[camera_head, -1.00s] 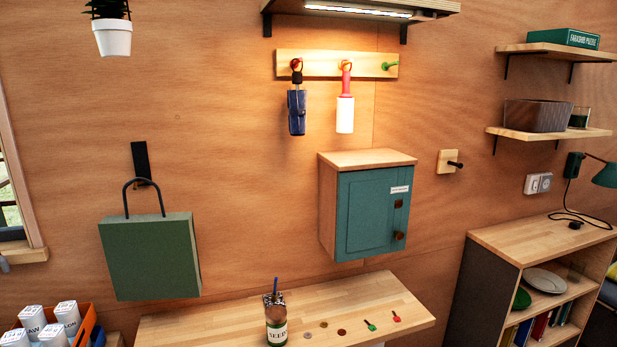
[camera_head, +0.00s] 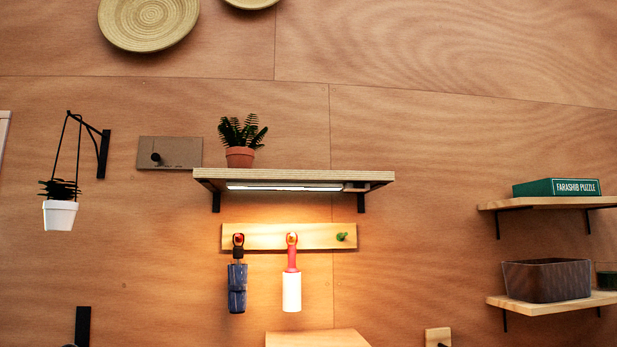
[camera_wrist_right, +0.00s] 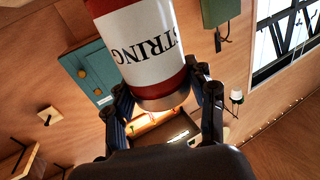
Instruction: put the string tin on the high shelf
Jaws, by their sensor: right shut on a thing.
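The string tin (camera_wrist_right: 145,45) is red and white with "STRING" lettering, seen upside down in the right wrist view. My right gripper (camera_wrist_right: 160,100) is shut on it, one finger on each side. Neither gripper shows in the head view. A wooden wall shelf (camera_head: 320,176) with a lit strip underneath is near the middle of the head view. A potted plant (camera_head: 240,156) stands on its left part; the right part looks clear. Another upper shelf (camera_head: 500,205) at the right carries a green puzzle box (camera_head: 556,187).
A peg rail (camera_head: 262,236) below the lit shelf holds a blue umbrella (camera_head: 237,287) and a lint roller (camera_head: 291,288). A hanging planter (camera_head: 60,214) is at the left. A dark basket (camera_head: 546,280) sits on the lower right shelf (camera_head: 550,305).

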